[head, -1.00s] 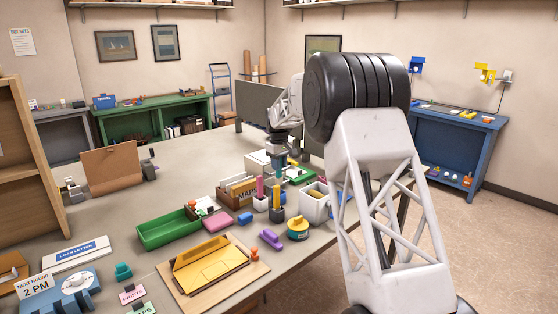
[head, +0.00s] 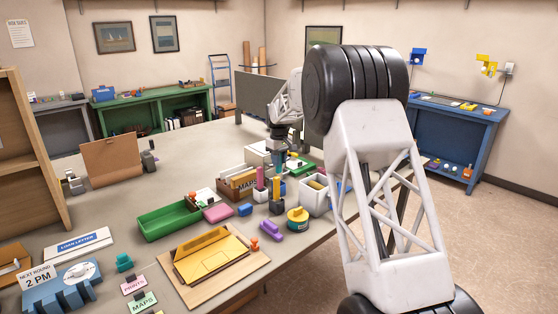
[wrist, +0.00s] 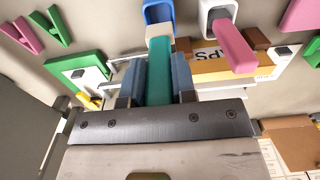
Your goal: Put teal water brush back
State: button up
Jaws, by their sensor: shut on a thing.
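My gripper (wrist: 159,82) is shut on the teal water brush (wrist: 160,72) in the wrist view, with one finger on each side of it. The brush's far end overlaps a blue-rimmed holder (wrist: 146,10); I cannot tell whether it is inside or only in front. A white holder (wrist: 207,17) with a pink stick (wrist: 234,46) stands right beside it. In the head view my gripper (head: 278,162) is low over the desk, behind the pink stick (head: 260,178) and a yellow stick (head: 277,187). The brush is mostly hidden there.
The yellow stick stands in a dark holder (head: 277,207). A wooden MAPS box (head: 235,189) is left of the gripper and a white bin (head: 314,201) right. A green tray (head: 170,222), a purple item (head: 271,229) and a yellow envelope (head: 212,258) lie nearer.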

jog(key=shift+f, duration=0.1)
jog(key=shift+f, duration=2.2)
jog(key=o, duration=1.8)
jog(key=shift+r, duration=0.15)
jog(key=shift+r, duration=4.8)
jog(key=shift+r, duration=0.1)
notch_tip(320, 180, up, 8)
jog(key=f, duration=0.1)
send_over(279, 172)
jog(key=w, duration=0.1)
jog(key=shift+r, duration=0.35)
